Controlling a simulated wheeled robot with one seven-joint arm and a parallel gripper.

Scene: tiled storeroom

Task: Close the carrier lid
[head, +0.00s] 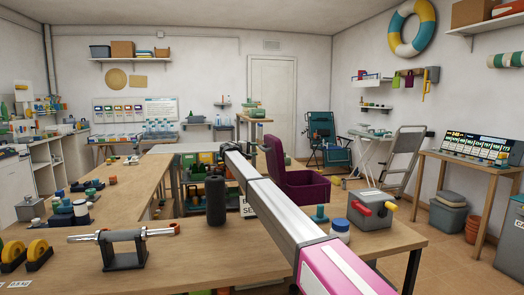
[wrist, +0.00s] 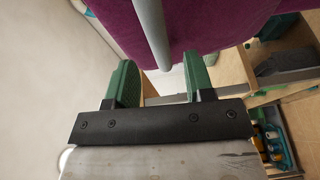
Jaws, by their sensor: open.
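A purple carrier (head: 305,188) stands beyond the table, right of my arm in the head view. A purple panel (head: 274,157) stands up at its left side and looks like its lid, raised. In the wrist view a large purple surface (wrist: 220,25) fills the top, with a grey bar (wrist: 152,30) running down across it. In the head view my gripper cannot be made out clearly.
A wooden table (head: 200,250) fills the front, holding a black cylinder (head: 216,200), a metal roller on a stand (head: 122,248) and a grey box with red and yellow handles (head: 370,208). A folding chair (head: 328,142) stands behind the carrier. Floor shows at the right.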

